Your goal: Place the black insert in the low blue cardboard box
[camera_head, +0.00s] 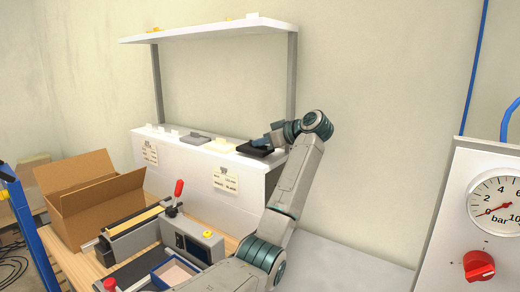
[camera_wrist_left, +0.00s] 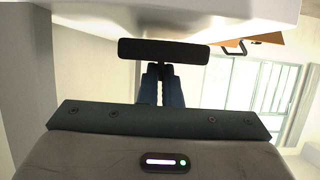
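The black insert (camera_head: 255,149) is a flat dark piece at the right end of the lower white shelf. It also shows edge-on as a dark bar in the left wrist view (camera_wrist_left: 163,50). My left gripper (camera_head: 274,138) is at its right side, and its fingers (camera_wrist_left: 162,84) look closed together on the insert. I cannot tell whether the insert still touches the shelf. The low blue cardboard box (camera_head: 172,273) is open on the bench at the bottom, partly hidden by my left arm. My right gripper is not in view.
The white shelf (camera_head: 215,165) also holds grey (camera_head: 195,139) and pale (camera_head: 221,145) pieces. An upper shelf (camera_head: 210,30) hangs above. A large open cardboard box (camera_head: 95,200) and a machine with a red-handled lever (camera_head: 178,188) stand left. A gauge panel (camera_head: 480,215) is at right.

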